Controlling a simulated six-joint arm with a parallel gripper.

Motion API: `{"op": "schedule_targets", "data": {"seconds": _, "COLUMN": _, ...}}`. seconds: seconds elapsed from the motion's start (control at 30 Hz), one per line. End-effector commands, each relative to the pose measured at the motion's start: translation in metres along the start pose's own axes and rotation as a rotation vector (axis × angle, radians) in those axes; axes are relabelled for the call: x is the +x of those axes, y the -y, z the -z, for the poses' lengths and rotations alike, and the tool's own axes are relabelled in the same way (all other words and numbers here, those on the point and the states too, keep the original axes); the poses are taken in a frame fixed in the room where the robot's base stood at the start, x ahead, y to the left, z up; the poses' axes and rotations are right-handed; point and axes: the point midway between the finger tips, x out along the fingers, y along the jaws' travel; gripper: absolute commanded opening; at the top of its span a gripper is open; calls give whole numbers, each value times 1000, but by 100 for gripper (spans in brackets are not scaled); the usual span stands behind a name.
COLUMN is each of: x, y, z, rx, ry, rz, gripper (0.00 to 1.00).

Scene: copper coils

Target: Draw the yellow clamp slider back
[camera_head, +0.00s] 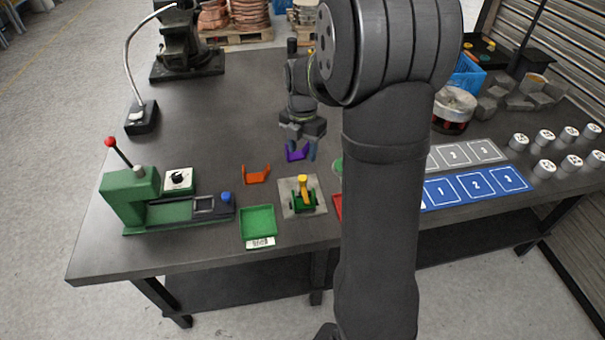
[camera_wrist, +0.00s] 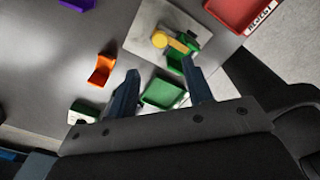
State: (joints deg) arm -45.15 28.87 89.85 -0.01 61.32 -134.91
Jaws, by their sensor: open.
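The yellow clamp slider (camera_head: 303,186) stands on a green clamp body (camera_head: 303,203) fixed to a grey square plate (camera_head: 286,211). In the wrist view the yellow part (camera_wrist: 160,39) shows a round end and a short bar beside the green clamp body (camera_wrist: 176,62). My gripper (camera_head: 300,142) hangs over the table, behind the clamp and near the purple bracket. In the wrist view its two fingers (camera_wrist: 162,70) are spread with nothing held between them. The fingertips are apart from the yellow slider.
A green tray (camera_head: 245,232), an orange bracket (camera_head: 256,178) and a purple bracket (camera_head: 296,155) lie near the clamp. A green press (camera_head: 130,199) with a red-knobbed lever stands at left. My arm partly hides a red tray (camera_head: 337,208). The table's middle left is clear.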

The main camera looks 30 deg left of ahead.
Motion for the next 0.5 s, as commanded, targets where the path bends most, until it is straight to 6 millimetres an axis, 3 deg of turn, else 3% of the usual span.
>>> {"op": "schedule_targets", "data": {"seconds": 0.3, "x": 68, "y": 0, "z": 1, "rx": 1, "ry": -3, "rz": 3, "gripper": 46}}
{"op": "schedule_targets", "data": {"seconds": 0.5, "x": 93, "y": 0, "z": 0, "rx": 1, "ry": 0, "rz": 0, "gripper": 46}}
